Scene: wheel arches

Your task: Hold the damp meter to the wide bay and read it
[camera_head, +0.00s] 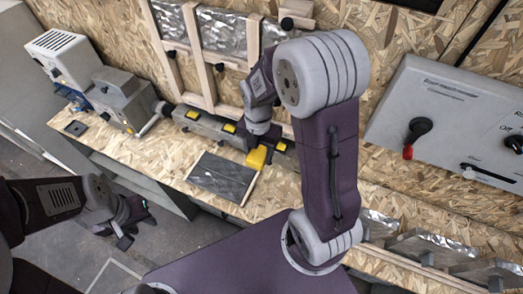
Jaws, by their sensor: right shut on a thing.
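A framed wall of pale studs and foil-backed bays stands behind the bench. The middle bay (222,34) looks wider than the left bay (171,22); the bay to its right is partly hidden by my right arm. My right gripper (257,148) is low over the bench, shut on a yellow block-like thing (256,159), likely the damp meter. Its face and any reading cannot be seen. It is in front of and below the bays, apart from the foil. My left gripper (133,223) is empty off the bench's front edge, its fingers apart.
A grey rail with yellow pads (196,124) lies along the back of the bench (150,150). A dark board (222,177) lies near the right gripper. Grey machines (122,97) stand at the left. A grey panel with a red-tipped knob (417,130) is at the right.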

